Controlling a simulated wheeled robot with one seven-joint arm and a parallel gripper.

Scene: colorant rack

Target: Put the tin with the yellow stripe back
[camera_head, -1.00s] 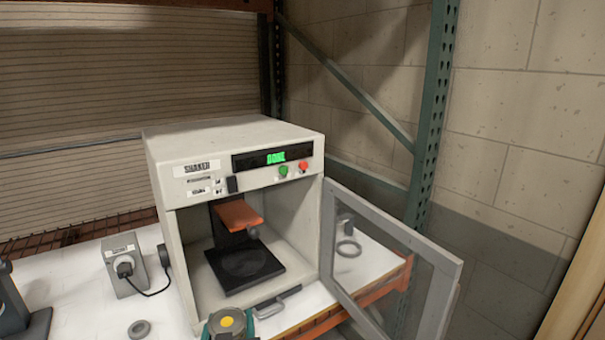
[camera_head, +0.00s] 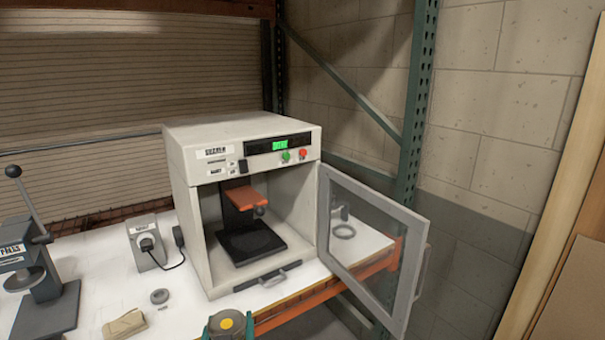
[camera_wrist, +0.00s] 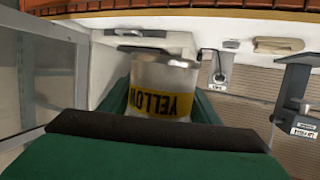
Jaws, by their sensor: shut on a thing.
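The tin with the yellow stripe (camera_wrist: 160,98) is light grey, and its stripe reads "YELLOW", upside down in the wrist view. My gripper (camera_wrist: 162,115) is shut on it, with green fingers on either side. In the head view the tin's lid with a yellow dot (camera_head: 226,324) shows at the bottom edge, between the fingers of my gripper (camera_head: 228,327). The tin is in front of the bench edge. Its lower part is hidden in the head view.
The shaker (camera_head: 240,140) stands on the white bench (camera_head: 200,312) with its door (camera_head: 375,235) swung open to the right and its chamber empty.

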